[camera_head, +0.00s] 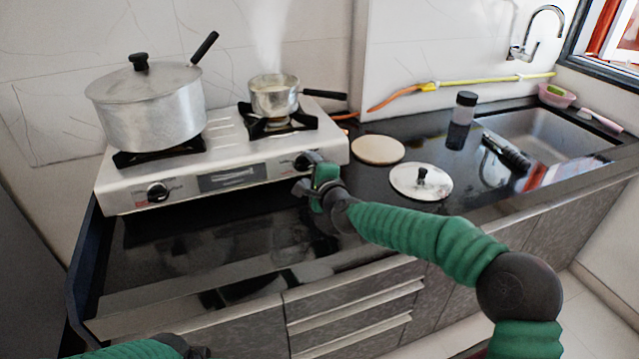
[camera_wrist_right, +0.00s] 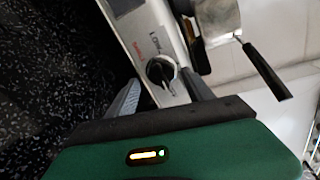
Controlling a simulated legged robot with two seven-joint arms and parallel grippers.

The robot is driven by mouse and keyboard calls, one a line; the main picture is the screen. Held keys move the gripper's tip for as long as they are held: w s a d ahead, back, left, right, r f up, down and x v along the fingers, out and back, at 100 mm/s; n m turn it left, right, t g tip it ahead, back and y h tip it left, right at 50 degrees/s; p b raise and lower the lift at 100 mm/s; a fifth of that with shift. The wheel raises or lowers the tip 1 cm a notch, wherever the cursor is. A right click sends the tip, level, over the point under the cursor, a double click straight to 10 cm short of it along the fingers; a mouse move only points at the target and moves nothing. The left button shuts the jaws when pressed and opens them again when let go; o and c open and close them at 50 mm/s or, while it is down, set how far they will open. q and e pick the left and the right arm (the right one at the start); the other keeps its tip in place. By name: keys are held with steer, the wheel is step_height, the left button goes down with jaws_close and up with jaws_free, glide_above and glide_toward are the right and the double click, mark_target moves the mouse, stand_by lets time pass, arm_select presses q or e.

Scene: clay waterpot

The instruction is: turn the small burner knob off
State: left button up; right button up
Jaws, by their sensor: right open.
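The gas stove (camera_head: 235,155) has two front knobs. The small burner knob (camera_head: 307,160) is at the right end of the front panel, partly covered by my right gripper (camera_head: 312,182). In the right wrist view the black round knob (camera_wrist_right: 161,71) shows between my two open fingers, which stand on either side of it with a gap. Whether they touch it cannot be told. A small steaming pot (camera_head: 274,97) sits on the small burner. My left gripper (camera_head: 195,350) is only partly in view at the bottom edge, its fingers unclear.
A large lidded pot (camera_head: 150,112) stands on the left burner, above the other knob (camera_head: 158,192). A round board (camera_head: 378,149), a pot lid (camera_head: 420,183) and a dark jar (camera_head: 461,120) are right of the stove. The black counter (camera_head: 190,250) in front is clear.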

steer(key=p+v, duration=0.1)
steer(key=v, duration=1.4)
steer(key=shift+s+f, duration=0.2)
